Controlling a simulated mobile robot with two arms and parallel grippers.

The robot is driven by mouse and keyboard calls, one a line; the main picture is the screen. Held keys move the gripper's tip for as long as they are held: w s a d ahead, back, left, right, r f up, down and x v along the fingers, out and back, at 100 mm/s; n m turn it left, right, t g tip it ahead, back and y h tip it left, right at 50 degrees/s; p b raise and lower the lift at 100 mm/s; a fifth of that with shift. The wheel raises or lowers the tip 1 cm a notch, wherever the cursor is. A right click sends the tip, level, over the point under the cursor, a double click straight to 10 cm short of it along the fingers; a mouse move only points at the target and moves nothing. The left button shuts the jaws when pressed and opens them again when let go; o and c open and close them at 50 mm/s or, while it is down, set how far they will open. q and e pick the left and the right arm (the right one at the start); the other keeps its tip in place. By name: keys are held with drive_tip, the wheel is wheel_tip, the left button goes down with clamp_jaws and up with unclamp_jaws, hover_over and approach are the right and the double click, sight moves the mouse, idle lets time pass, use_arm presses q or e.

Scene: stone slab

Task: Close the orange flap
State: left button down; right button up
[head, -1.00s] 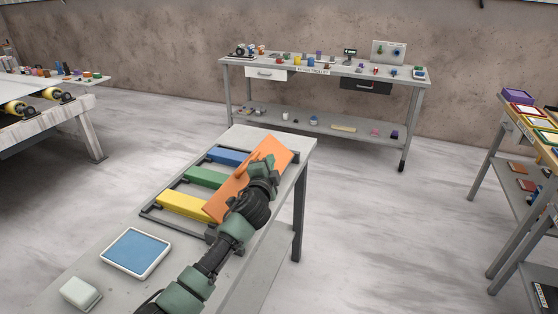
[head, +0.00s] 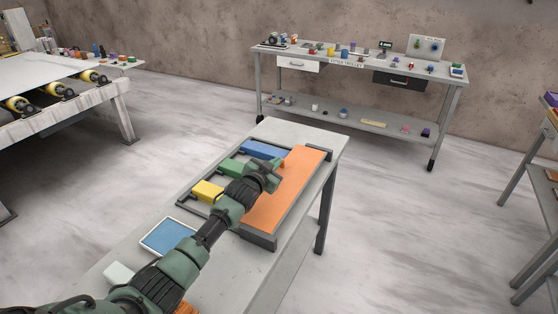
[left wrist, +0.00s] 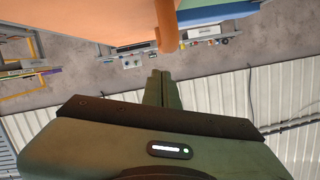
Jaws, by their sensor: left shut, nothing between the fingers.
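The orange flap (head: 292,190) is a long flat panel along the right side of the dark frame (head: 258,240) on the near table. It looks flat or almost flat. My left gripper (head: 273,172) is shut and empty, at the flap's left edge near its small orange handle. In the left wrist view, the shut fingers (left wrist: 161,82) point toward the curved orange handle (left wrist: 167,30), with the orange panel (left wrist: 90,20) above. Whether they touch the handle is unclear. My forearm hides part of the frame and flap. My right gripper is not in view.
Blue (head: 263,149), green (head: 231,168) and yellow (head: 207,190) blocks sit in the frame, left of the flap. A blue, white-rimmed panel (head: 168,236) and a pale block (head: 119,272) lie nearer on the table. A trolley (head: 360,77) with small objects stands behind.

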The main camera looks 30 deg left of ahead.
use_arm(q)
drive_tip(key=shift+a+f+n, duration=0.25)
drive_tip(key=shift+f+n, duration=0.05)
drive_tip(key=shift+f, duration=0.05)
drive_tip(key=shift+a+f+b, duration=0.4)
drive_tip(key=shift+f, duration=0.2)
drive_tip(key=s+d+r+p, duration=0.1)
drive_tip(key=s+r, duration=0.5)
drive_tip(key=s, duration=0.3)
drive_tip(key=shift+s+r+p, duration=0.2)
drive_tip(key=shift+s+p, duration=0.2)
drive_tip(key=shift+f, duration=0.1)
